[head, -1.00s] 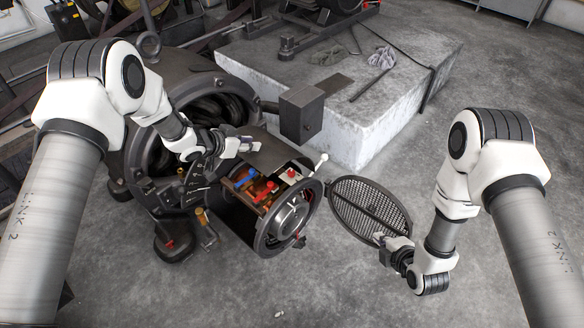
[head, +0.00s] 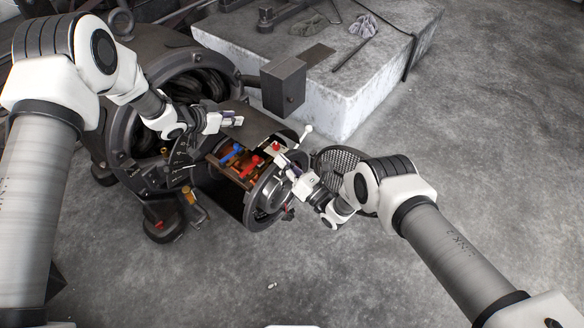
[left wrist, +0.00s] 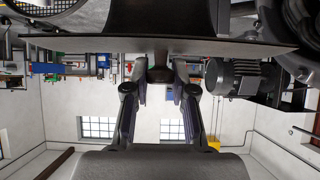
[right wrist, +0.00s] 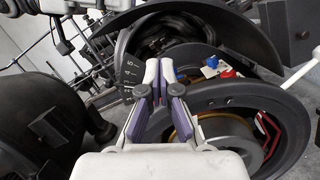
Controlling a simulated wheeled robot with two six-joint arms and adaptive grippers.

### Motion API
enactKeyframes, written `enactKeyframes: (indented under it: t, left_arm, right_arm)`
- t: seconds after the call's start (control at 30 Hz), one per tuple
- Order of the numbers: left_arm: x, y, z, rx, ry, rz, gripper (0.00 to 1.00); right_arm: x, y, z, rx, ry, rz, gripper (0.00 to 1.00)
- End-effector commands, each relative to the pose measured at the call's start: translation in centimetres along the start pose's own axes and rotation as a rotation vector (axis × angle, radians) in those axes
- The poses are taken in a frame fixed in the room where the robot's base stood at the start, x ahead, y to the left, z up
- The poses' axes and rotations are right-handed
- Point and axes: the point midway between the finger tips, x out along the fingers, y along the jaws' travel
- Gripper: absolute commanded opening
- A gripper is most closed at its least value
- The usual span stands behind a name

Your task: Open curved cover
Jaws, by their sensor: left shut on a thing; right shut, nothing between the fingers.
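The curved cover (head: 252,124) is a dark curved plate on the dynamo, swung back so its compartment is uncovered. In the left wrist view its plate (left wrist: 90,44) spans the top of the picture. My left gripper (head: 236,121) is shut on the cover's dark knob (left wrist: 160,74). A blue handle (head: 232,154) and red handles (head: 250,167) show in the uncovered compartment. My right gripper (head: 283,161) is shut and empty, by the dynamo's round end ring (head: 270,198). In the right wrist view its closed fingers (right wrist: 158,72) are in front of the ring (right wrist: 275,105).
A round mesh grille (head: 337,160) stands swung open right of the end ring, partly behind my right arm. A grey box (head: 283,84) is behind the cover, before a concrete block (head: 345,105).

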Motion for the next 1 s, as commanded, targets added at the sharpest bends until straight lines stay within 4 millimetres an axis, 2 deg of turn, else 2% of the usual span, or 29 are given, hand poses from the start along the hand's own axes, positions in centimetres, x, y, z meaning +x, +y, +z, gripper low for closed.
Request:
enactKeyframes:
  t: [0.17,0.2,0.4,0.77,1.0]
  left_arm:
    - [0.0,0.0,0.1,0.0,-0.002,0.001,0.0]
    - [0.0,0.0,0.0,0.0,-0.002,0.001,0.0]
    - [0.0,0.0,0.1,0.0,-0.001,0.0,0.0]
    - [0.0,0.0,0.1,0.0,-0.001,0.001,0.0]
    - [0.0,0.0,0.1,0.0,-0.002,0.0,0.0]
  right_arm:
    - [4.0,0.0,0.0,0.0,-0.003,0.001,0.0]
    - [4.4,-0.1,0.8,-0.002,-0.003,-0.001,0.0]
    - [4.8,-0.1,3.4,0.0,0.001,-0.002,0.0]
    - [4.9,-0.1,3.9,0.001,0.0,-0.002,0.0]
    - [5.2,-0.6,5.2,0.059,-0.003,-0.017,0.0]
